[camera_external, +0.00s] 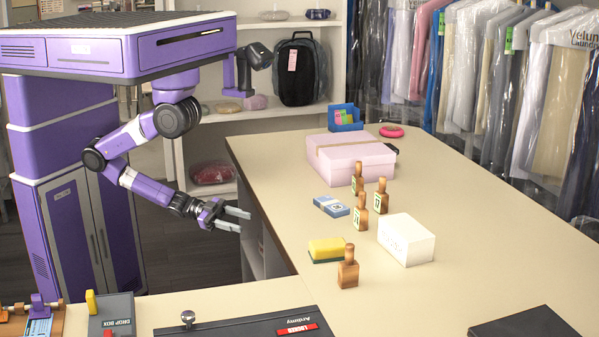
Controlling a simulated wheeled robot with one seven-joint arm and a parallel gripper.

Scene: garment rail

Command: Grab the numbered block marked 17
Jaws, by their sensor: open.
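Several small brown wooden blocks with knob-like handles stand upright on the counter. A back block (357,184) stands by the pink box, a middle one (361,222) beside the blue-and-white pack, and a right one (380,200) behind the white box; these three have pale number labels. The label on the right block looks like 17, but the digits are too small to be sure. A front block (348,274) by the sponge shows no readable label. My gripper (246,220) is open and empty at the counter's left edge, well left of the blocks.
On the counter (470,235) are a pink box (350,163), a blue-and-white pack (331,206), a yellow-green sponge (326,250) and a white box (406,240). A blue holder (345,119) stands at the back. The counter's right side is mostly clear. Bagged garments hang behind.

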